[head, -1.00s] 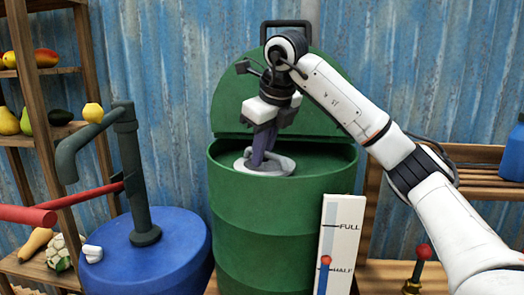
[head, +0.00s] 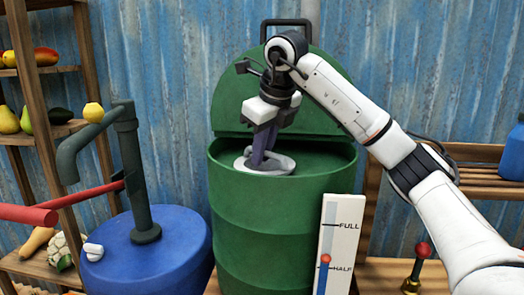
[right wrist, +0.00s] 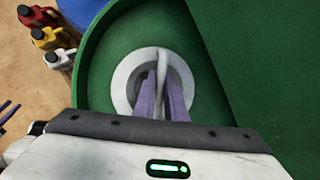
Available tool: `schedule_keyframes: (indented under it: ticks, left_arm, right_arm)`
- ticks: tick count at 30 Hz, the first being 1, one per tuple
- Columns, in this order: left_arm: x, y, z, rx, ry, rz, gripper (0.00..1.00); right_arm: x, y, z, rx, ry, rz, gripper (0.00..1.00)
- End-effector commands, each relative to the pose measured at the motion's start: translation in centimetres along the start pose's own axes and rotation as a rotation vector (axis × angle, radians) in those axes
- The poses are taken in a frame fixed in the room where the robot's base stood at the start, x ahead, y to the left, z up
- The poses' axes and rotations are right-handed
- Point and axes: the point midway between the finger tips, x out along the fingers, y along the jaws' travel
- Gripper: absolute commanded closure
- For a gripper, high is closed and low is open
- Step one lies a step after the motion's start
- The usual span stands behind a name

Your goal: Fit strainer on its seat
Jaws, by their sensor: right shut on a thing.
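The strainer (head: 281,167) is a pale grey round piece with an upright looped handle. It sits low in the open top of the green barrel (head: 280,225). My right gripper (head: 262,156) points down, its purple fingers shut on the handle. In the right wrist view the strainer (right wrist: 122,83) shows as a pale ring around a grey middle, on the green barrel top (right wrist: 98,65). The handle stands between the fingertips (right wrist: 160,98). The seat beneath is hidden, and I cannot tell whether the strainer rests fully on it. My left gripper is out of view.
The green lid (head: 225,105) stands open behind the barrel. A blue drum (head: 165,262) with a dark hand pump (head: 128,160) and red lever is at left. A level gauge (head: 341,240) stands at the barrel's front right. Several jugs (right wrist: 49,39) show in the right wrist view.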

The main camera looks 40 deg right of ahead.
Motion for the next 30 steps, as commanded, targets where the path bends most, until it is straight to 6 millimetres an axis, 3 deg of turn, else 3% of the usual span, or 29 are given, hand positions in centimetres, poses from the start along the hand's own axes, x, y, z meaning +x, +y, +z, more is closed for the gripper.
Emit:
schedule_keyframes:
  ticks: [30]
  left_arm:
    - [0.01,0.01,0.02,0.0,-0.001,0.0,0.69]
  right_arm:
    - [0.55,0.14,-0.25,-0.001,0.0,0.0,1.0]
